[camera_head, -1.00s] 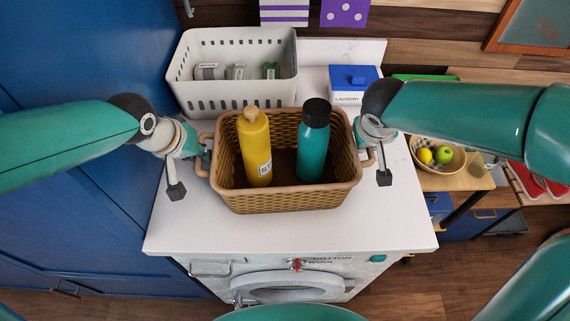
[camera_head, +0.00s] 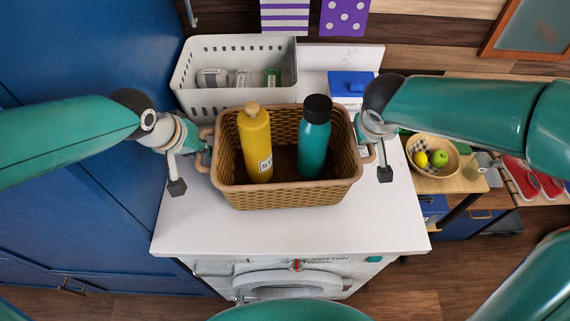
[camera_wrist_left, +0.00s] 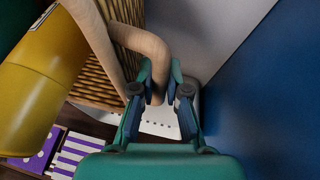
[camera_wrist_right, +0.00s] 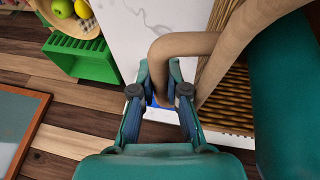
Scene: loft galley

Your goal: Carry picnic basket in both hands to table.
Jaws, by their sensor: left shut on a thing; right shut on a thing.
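The brown woven picnic basket (camera_head: 290,195) is upright and looks level above the white top of the washing machine (camera_head: 290,236), seemingly just clear of it. A yellow bottle (camera_head: 256,145) and a teal bottle with a black cap (camera_head: 314,145) stand inside it. My left gripper (camera_head: 203,160) is shut on the basket's left handle, which shows in the left wrist view (camera_wrist_left: 152,50). My right gripper (camera_head: 369,152) is shut on the right handle, seen in the right wrist view (camera_wrist_right: 180,45). The basket hides its own underside.
A white perforated bin (camera_head: 195,103) and a blue-lidded laundry box (camera_head: 350,84) stand behind the basket. At right is a wooden surface (camera_head: 455,184) with a fruit bowl (camera_head: 410,160). A blue cabinet (camera_head: 90,200) stands close at left.

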